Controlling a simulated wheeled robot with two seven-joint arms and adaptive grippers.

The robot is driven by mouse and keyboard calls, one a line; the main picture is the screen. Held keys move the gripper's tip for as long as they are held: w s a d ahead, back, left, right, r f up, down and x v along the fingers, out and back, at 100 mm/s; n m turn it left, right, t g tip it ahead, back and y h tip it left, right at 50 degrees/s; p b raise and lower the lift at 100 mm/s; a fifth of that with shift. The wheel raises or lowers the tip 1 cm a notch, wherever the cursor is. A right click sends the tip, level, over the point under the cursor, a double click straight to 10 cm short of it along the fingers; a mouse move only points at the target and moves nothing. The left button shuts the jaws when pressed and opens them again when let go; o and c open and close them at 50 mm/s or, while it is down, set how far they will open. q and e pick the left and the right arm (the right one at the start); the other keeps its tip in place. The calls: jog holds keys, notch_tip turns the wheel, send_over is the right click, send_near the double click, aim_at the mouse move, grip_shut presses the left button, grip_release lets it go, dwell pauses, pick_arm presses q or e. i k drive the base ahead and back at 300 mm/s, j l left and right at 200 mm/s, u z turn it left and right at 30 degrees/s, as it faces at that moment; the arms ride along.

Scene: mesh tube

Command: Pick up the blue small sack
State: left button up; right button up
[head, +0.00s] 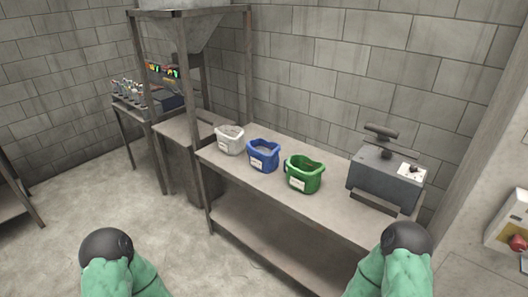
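The blue small sack (263,156) stands upright and open-topped on the metal bench, in the middle of a row of three. It has a white label on its front and greyish contents inside. A white sack (229,139) stands to its left and a green sack (304,174) to its right. Only rounded black and green parts of my two arms show at the bottom left and bottom right, well apart from the sacks. No fingers of either gripper can be seen.
The metal bench (325,207) has a lower shelf. A grey machine (387,176) stands at its right end. A metal frame with a hopper (185,30) rises at its left end. Block walls stand behind. The floor (183,262) in front is clear.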

aim_at(263, 154)
jog(key=i+j+z, duration=0.1)
jog(key=i+j, duration=0.2)
jog(key=i+j+z, duration=0.1)
jog(key=i+j, duration=0.25)
jog(key=i+j+z, duration=0.1)
jog(key=i+j, duration=0.15)
jog(key=j, duration=0.2)
jog(key=i+j+z, duration=0.1)
jog(key=i+j, duration=0.2)
jog(key=i+j+z, duration=0.1)
jog(key=i+j, duration=0.15)
jog(key=j, duration=0.3)
